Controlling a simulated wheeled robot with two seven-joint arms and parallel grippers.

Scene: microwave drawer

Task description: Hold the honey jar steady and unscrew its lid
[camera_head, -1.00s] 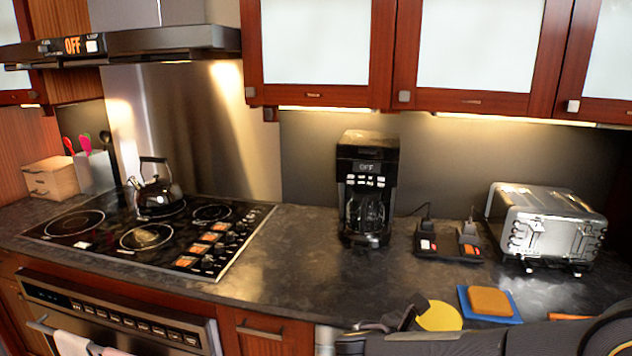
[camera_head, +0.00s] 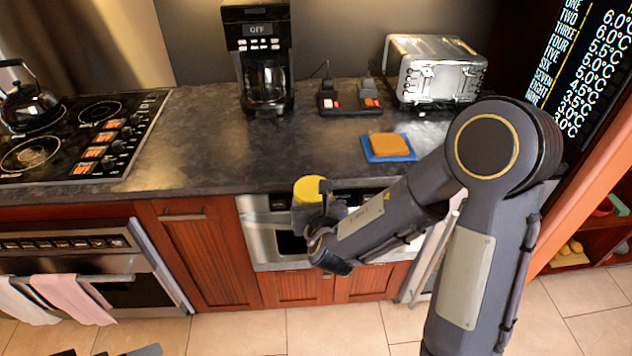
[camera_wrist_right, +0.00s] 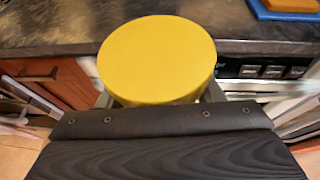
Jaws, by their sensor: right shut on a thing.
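The honey jar (camera_head: 303,216) has a round yellow lid (camera_head: 309,189) on top. It is upright, in the air just in front of the counter's front edge. My right gripper (camera_head: 318,218) is shut on the jar body, below the lid. In the right wrist view the lid (camera_wrist_right: 157,60) fills the upper middle and hides most of the jar and the fingertips. Two dark tips of my left gripper (camera_head: 108,352) show apart at the bottom left edge of the head view, away from the jar; the rest of it is out of frame.
The dark counter (camera_head: 220,150) carries a coffee maker (camera_head: 265,60), a toaster (camera_head: 432,70) and an orange sponge on a blue board (camera_head: 399,157). A stove (camera_head: 70,135) is at left. Open floor (camera_head: 240,335) lies below the cabinets.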

